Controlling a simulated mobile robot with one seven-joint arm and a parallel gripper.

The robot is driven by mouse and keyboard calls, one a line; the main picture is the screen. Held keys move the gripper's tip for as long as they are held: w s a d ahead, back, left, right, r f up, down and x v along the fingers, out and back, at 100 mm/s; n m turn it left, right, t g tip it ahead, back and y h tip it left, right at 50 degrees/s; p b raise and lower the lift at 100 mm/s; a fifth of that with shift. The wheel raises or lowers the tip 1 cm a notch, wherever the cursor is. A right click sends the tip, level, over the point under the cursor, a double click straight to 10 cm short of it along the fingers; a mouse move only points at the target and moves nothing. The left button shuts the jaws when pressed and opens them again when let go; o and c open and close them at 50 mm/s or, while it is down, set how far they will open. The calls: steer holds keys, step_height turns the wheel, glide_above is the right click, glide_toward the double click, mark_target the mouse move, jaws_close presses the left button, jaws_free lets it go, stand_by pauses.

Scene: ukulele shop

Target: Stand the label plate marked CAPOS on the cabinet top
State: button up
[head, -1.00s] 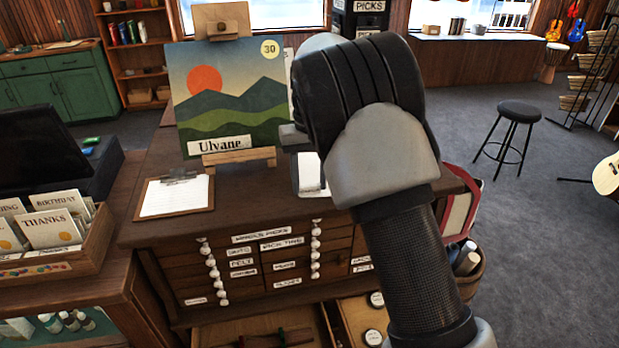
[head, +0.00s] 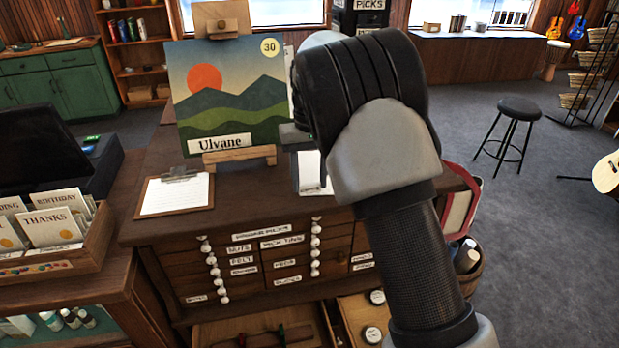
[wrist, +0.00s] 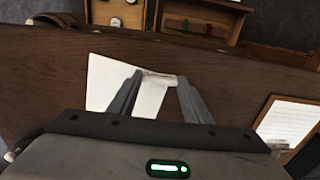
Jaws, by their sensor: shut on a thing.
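My gripper (wrist: 160,78) is shut on a thin, pale plate (wrist: 158,73), seen nearly edge-on between the fingertips in the wrist view. Its marking cannot be read, so I cannot tell that it says CAPOS. It is over the dark wood cabinet top (wrist: 225,85); whether the plate touches the wood is unclear. A white sheet-like surface (wrist: 110,80) shows beside and behind the left finger. In the head view my arm hides the plate and most of the gripper above the cabinet top (head: 240,205). A white surface (head: 310,172) shows just below the gripper there.
A landscape picture (head: 228,95) labelled Ulvane stands on a small easel at the cabinet's back left. A clipboard (head: 175,194) lies in front of it. Drawers (head: 290,335) stand open below the front edge. A card box (head: 60,245) is at left.

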steer(key=shift+f, duration=0.6)
stand_by(0.3)
steer(key=o, duration=1.1)
